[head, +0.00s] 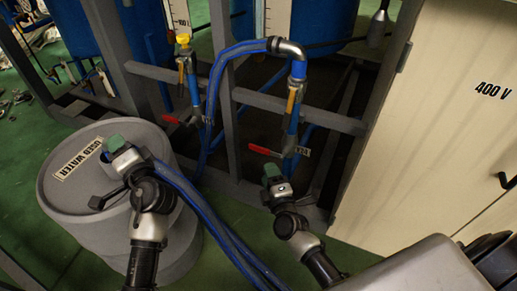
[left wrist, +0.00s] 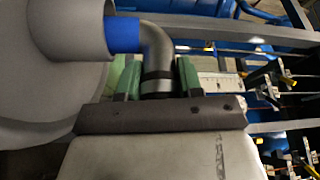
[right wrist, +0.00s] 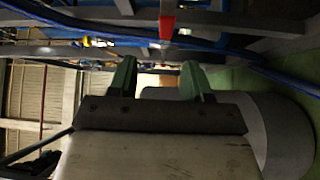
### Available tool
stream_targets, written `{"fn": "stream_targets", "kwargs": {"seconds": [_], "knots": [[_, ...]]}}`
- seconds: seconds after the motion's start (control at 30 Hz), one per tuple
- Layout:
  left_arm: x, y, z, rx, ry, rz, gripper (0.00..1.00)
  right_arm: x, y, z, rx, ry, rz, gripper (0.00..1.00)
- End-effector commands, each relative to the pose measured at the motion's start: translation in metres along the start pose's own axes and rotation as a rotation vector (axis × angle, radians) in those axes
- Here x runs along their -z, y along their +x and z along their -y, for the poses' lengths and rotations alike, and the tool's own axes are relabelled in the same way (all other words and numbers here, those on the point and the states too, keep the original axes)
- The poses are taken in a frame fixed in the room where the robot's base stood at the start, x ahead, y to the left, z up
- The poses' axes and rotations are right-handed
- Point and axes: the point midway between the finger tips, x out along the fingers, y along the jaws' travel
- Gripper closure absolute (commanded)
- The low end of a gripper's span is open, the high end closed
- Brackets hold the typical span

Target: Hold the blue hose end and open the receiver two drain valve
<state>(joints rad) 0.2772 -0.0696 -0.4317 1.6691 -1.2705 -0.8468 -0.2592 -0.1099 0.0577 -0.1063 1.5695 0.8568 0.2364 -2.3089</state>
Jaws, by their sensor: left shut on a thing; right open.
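My left gripper (head: 113,148) is over the lid of the grey used-water barrel (head: 55,205). In the left wrist view its green fingers (left wrist: 158,78) are shut on the grey elbow of the blue hose end (left wrist: 122,35). The blue part meets a wide grey tube. In the head view my gripper hides most of the hose end. My right gripper (head: 270,172) is open and empty, just below a red valve handle (head: 264,151) on the right-hand pipe. That handle also shows in the right wrist view (right wrist: 167,25), beyond the open fingers (right wrist: 160,80). The valve labels are too small to read.
A second red valve handle (head: 174,120) is on the left-hand pipe. Blue hoses (head: 215,220) run from the barrel across the floor. A grey frame (head: 228,100) stands behind the valves. A cream 400 V cabinet (head: 440,110) closes off the right side.

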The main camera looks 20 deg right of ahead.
Motion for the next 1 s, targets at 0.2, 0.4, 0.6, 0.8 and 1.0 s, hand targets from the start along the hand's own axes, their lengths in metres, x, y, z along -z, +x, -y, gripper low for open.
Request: {"fn": "stream_targets", "kwargs": {"seconds": [0.2,0.4,0.6,0.8,1.0], "knots": [[0.000,0.000,-0.001,-0.002,0.000,0.001,1.00,-0.008,-0.003,0.004,0.048,-0.067,-0.041,0.51],[0.000,0.000,-0.001,-0.002,0.001,0.001,1.00,-0.007,0.028,0.004,0.047,-0.068,-0.042,0.51],[0.000,0.000,-0.001,-0.002,0.000,0.001,1.00,-0.005,0.069,0.007,0.047,-0.069,-0.043,0.51],[0.000,0.000,-0.001,-0.002,0.000,0.000,1.00,-0.004,0.099,0.009,0.048,-0.068,-0.043,0.51],[0.000,0.000,-0.001,-0.002,0.000,0.000,1.00,-0.004,0.111,0.010,0.049,-0.067,-0.041,0.51]]}}
